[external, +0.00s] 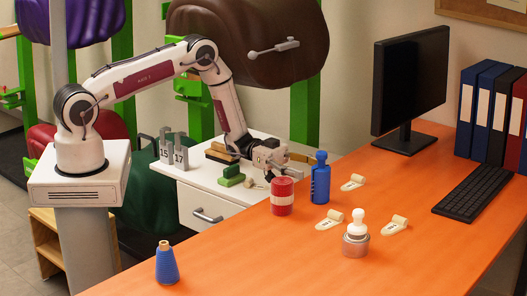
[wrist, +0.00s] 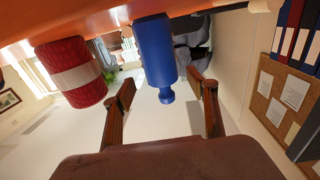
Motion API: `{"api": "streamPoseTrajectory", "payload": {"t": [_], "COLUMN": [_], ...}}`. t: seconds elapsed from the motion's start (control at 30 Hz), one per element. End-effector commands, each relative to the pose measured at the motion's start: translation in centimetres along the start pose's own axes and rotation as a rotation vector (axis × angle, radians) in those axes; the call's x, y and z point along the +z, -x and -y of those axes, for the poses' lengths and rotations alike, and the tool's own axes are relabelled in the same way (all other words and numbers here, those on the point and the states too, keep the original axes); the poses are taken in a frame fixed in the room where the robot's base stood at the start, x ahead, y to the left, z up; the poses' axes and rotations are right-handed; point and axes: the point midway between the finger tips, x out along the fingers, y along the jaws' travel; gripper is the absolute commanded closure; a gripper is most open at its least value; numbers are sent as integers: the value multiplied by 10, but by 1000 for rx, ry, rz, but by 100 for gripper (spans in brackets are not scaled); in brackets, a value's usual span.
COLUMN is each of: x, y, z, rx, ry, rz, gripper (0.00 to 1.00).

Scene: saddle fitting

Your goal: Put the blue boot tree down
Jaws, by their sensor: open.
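The blue boot tree (external: 320,180) stands upright on the orange desk (external: 250,255), with its narrow knob on top. My gripper (external: 290,166) is just to its left in the external view, at the desk's far edge. In the wrist view, which looks upside down, the blue boot tree (wrist: 154,52) hangs from the top of the picture between my two spread fingers (wrist: 161,84). Visible gaps separate it from both fingers. My gripper is open and holds nothing.
A red can with a pale band (external: 282,196) stands close left of the boot tree, also in the wrist view (wrist: 72,72). The desk's front middle is clear.

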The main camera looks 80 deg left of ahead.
Motion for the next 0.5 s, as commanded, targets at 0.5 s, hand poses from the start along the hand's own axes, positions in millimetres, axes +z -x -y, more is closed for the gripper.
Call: {"api": "streamPoseTrajectory", "payload": {"t": [0.5], "x": [0], "y": [-9], "z": [1], "rx": [0], "ry": [0], "rz": [-1], "gripper": [42]}}
